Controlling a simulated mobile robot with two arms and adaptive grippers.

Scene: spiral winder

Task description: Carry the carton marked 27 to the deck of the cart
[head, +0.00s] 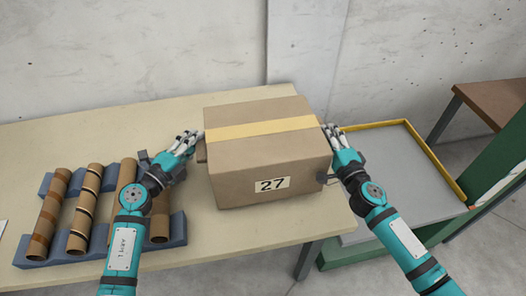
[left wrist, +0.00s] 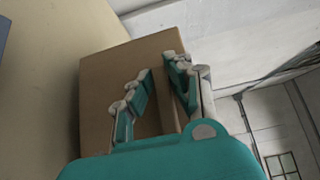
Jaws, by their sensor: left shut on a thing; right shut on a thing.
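The brown carton marked 27 (head: 240,168) has a yellow tape strip across its top and sits at the right end of the beige table (head: 240,232), or just above it; I cannot tell which. My left gripper (head: 192,142) is shut on its left side. In the left wrist view the fingers (left wrist: 160,100) are against the carton (left wrist: 100,95). My right gripper (head: 332,140) is shut on its right side; its grip is partly hidden. The grey deck with a yellow rim (head: 390,155), which looks like the cart, stands just right of the table.
Several brown tubes (head: 48,212) lie in blue-grey cradles (head: 180,228) on the table's left part. A green structure (head: 495,145) and a brown-topped table (head: 490,98) stand at the right. A concrete wall (head: 120,50) rises behind. The deck's visible surface is clear.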

